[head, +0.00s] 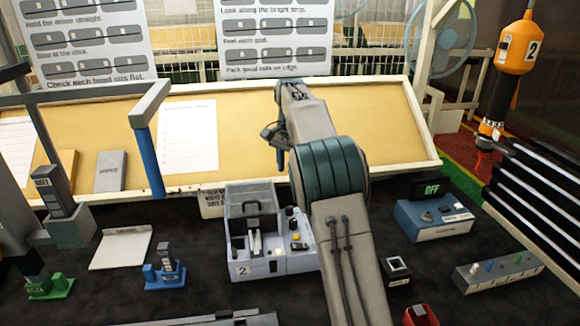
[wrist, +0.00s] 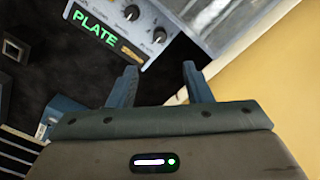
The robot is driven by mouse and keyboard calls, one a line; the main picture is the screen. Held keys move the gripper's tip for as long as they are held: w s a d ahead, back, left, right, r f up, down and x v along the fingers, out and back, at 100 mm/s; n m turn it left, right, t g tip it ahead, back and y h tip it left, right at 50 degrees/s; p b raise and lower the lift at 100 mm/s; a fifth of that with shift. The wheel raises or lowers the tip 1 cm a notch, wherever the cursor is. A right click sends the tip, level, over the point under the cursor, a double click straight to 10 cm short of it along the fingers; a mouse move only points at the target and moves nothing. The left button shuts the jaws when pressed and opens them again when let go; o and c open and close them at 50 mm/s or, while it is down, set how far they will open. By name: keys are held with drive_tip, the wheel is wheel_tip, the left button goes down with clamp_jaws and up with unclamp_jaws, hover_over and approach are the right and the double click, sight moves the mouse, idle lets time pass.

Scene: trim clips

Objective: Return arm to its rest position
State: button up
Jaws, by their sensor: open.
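My arm rises from the lower right of centre in the head view, bends at a teal joint and reaches up in front of the tan board. Beyond the fingers is a machine with a green "PLATE" display (wrist: 95,31) and dark knobs.
A grey machine marked 2 (head: 262,262) stands close left of my arm. A blue box reading "OFF" (head: 433,218) and a grey switch box (head: 498,272) are at right. An orange tool (head: 516,46) hangs upper right.

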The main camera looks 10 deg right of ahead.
drive_tip(key=s+d+r+n+t, duration=0.1)
drive_tip(key=s+r+n, duration=0.15)
drive_tip(key=s, duration=0.65)
drive_tip(key=s+d+r+n, duration=0.1)
drive_tip(key=s+r+n, duration=0.15)
drive_tip(key=s, duration=0.75)
drive_tip(key=s+f+n+t, duration=0.1)
drive_tip(key=s+f, duration=0.3)
drive_tip(key=s, duration=0.6)
drive_tip(key=s+f+n+t, duration=0.1)
drive_tip(key=s+f+n, duration=0.2)
drive_tip(key=s, duration=0.7)
drive_tip(key=shift+a+f, duration=0.35)
drive_tip(key=shift+f, duration=0.05)
drive_tip(key=shift+s, duration=0.1)
